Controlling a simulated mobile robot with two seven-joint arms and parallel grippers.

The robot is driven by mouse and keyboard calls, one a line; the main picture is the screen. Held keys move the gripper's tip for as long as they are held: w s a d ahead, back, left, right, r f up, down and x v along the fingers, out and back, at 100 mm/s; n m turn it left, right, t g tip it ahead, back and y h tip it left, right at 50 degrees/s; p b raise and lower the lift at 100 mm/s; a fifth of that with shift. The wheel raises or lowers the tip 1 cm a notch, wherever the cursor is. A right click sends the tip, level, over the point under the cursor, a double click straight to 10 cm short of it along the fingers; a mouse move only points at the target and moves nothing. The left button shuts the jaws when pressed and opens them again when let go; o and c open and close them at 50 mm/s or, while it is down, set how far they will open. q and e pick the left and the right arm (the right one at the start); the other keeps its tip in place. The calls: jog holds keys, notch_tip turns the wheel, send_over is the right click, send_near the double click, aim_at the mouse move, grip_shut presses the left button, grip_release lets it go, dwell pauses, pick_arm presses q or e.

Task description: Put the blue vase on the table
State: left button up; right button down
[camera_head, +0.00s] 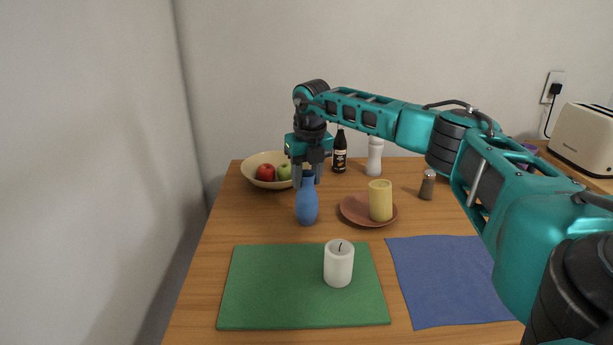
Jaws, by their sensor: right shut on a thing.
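The blue vase (307,207) is upright over the wooden table (231,222), left of the brown plate. My right gripper (307,179) points down from above and is shut on the vase's neck. The vase's base appears at or very near the tabletop; I cannot tell whether it touches. The top of the vase is hidden between the fingers. My left gripper is not in view.
A fruit bowl (252,163), dark bottle (340,152), white bottle (374,157) and shaker (427,185) stand farther back. A white candle (338,264) stands on the green mat (270,290); a blue cloth (445,280) lies right.

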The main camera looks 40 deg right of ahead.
jog(key=c, duration=0.6)
grip_release()
jog(key=shift+c, duration=0.2)
notch_tip(320, 180, up, 12)
jog(key=s+p, duration=0.1)
jog(key=p, duration=0.1)
jog(key=shift+s+a, duration=0.35)
